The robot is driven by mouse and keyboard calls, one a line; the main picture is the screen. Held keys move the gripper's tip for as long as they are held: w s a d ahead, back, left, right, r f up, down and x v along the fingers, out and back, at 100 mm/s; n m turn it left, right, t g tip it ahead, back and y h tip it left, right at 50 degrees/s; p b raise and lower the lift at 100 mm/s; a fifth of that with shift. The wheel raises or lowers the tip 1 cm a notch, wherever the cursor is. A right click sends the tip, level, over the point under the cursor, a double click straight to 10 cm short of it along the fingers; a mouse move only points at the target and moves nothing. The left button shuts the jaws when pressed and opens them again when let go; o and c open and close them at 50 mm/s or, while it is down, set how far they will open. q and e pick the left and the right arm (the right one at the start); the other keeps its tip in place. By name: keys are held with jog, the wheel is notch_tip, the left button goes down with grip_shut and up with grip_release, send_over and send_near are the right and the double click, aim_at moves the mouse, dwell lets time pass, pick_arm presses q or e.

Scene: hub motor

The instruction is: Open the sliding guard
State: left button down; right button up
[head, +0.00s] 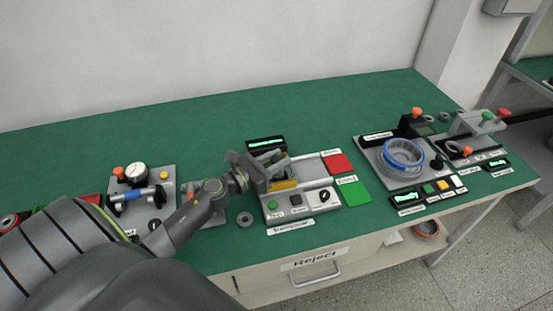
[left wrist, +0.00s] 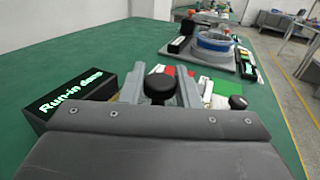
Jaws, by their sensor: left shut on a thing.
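The run-in station (head: 305,200) is a grey unit with two pale rails, front buttons and a dial. My left gripper (head: 275,170) is over the left end of the rails. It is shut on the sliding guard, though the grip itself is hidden. A yellow part (head: 286,184) shows just under the gripper. My right gripper is not in view.
A lit display (head: 267,144), reading "Run-in done" in the left wrist view (left wrist: 70,93), stands behind the station. Red (head: 338,163) and green (head: 354,191) pads lie to its right. A fixture with a blue-ringed hub (head: 403,155) is farther right. A gauge fixture (head: 140,190) is left.

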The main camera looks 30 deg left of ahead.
pick_arm(q)
jog(key=shift+w+d+r, duration=0.1)
jog(key=shift+w+d, duration=0.1)
jog(key=shift+w, duration=0.05)
jog(key=w+d+p, duration=0.1)
jog(key=w+d, duration=0.1)
jog(key=w, duration=0.1)
jog(key=w+d+p, duration=0.1)
jog(key=w+d, duration=0.2)
jog(key=shift+d, duration=0.1)
jog(key=c, duration=1.2)
grip_release()
jog(key=shift+o, duration=0.2)
